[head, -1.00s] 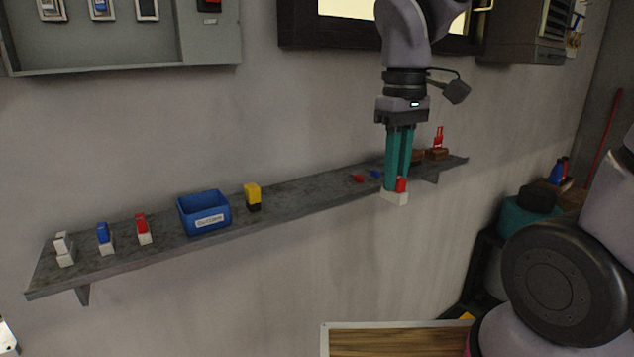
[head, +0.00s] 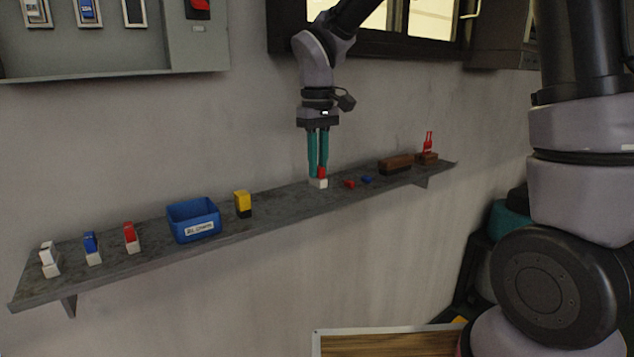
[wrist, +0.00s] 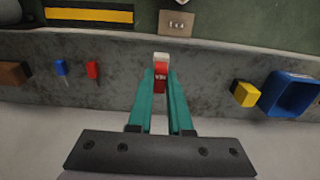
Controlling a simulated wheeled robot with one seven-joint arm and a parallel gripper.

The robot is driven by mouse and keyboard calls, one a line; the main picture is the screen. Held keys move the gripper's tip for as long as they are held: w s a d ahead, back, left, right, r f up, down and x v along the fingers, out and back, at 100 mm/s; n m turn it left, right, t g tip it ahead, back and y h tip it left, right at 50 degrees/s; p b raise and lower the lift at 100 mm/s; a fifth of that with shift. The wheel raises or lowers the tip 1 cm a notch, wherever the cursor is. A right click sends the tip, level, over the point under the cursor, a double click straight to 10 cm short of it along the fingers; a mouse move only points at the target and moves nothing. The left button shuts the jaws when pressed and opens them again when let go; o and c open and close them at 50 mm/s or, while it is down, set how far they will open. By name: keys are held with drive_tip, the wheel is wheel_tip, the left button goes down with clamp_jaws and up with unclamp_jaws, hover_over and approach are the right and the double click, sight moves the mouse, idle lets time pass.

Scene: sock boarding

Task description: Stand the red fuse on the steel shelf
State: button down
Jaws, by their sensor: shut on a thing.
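My gripper (head: 318,172) has two teal fingers and is shut on a red fuse (head: 321,173) with a white base. The fuse is upright, with its red part between the fingertips and its white base downward. In the head view it is over the steel shelf (head: 282,203), between the yellow block and the small red and blue pieces. Whether the base touches the shelf I cannot tell. The wrist view also shows the fuse (wrist: 160,88) between the fingertips, against the grey shelf (wrist: 210,75). Another red fuse with a white base (head: 131,238) stands on the shelf's left part.
On the shelf are a white fuse (head: 49,259), a blue fuse (head: 92,247), a blue bin (head: 193,220), a yellow and black block (head: 243,204), small red (head: 349,184) and blue (head: 367,179) pieces, and brown blocks (head: 396,164). Bare shelf lies between yellow block and fuse.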

sight(317, 181)
drive_tip(key=shift+w+a+f, duration=0.1)
drive_tip(key=shift+f, duration=2.05)
drive_tip(key=c, duration=0.7)
unclamp_jaws()
drive_tip(key=shift+c, duration=0.2)
